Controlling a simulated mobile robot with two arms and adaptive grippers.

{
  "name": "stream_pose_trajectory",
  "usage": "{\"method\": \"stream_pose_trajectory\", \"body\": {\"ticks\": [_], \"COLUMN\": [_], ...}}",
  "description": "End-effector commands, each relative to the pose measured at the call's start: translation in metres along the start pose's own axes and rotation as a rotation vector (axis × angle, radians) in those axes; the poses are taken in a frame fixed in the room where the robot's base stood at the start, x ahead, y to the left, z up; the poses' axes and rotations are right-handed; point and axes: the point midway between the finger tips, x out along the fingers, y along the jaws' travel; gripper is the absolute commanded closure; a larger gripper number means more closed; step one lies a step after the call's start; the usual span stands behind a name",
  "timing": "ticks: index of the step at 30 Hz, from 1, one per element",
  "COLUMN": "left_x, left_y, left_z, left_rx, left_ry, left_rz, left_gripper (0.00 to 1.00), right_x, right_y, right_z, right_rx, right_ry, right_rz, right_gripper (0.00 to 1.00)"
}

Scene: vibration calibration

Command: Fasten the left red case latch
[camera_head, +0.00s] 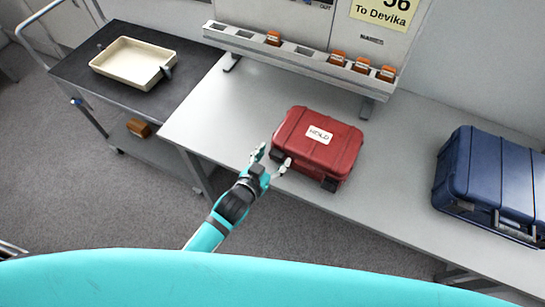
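The red case (318,148) lies closed on the grey bench, with a white label on its lid. Two dark latches show on its front side: the left latch (277,155) and the right latch (329,185). My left gripper (271,160) is at the front left corner of the case, close to the left latch. Its two fingers are spread apart with nothing visible between them. I cannot tell whether a fingertip touches the latch, or whether the latch is fastened. My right gripper is not in view.
A blue case (490,178) stands on the bench (398,187) at the right. A rail (300,58) with several orange-brown blocks runs along the back. A dark cart (88,72) with a cream tray (131,62) stands at the left.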

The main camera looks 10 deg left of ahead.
Motion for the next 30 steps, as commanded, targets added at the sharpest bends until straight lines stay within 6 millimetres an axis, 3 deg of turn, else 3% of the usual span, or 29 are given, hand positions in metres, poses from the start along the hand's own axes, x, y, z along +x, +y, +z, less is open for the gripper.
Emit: {"method": "stream_pose_trajectory", "body": {"ticks": [8,11,21,30], "left_x": [-0.005,-0.018,-0.090,-0.119], "left_y": [0.000,0.000,0.000,0.000], "left_z": [0.001,0.002,0.002,0.000], "left_rx": [0.000,0.000,0.000,0.000], "left_ry": [-0.001,-0.002,-0.003,-0.001], "left_rz": [0.000,0.000,0.000,0.000], "left_gripper": [0.35,0.35,0.35,0.35], "right_x": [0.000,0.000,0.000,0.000], "right_y": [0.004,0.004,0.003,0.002], "right_z": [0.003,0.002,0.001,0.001], "right_rx": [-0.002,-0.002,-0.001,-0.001], "right_ry": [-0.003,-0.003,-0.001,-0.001], "right_rz": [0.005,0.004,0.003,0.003], "right_gripper": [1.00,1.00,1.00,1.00]}}
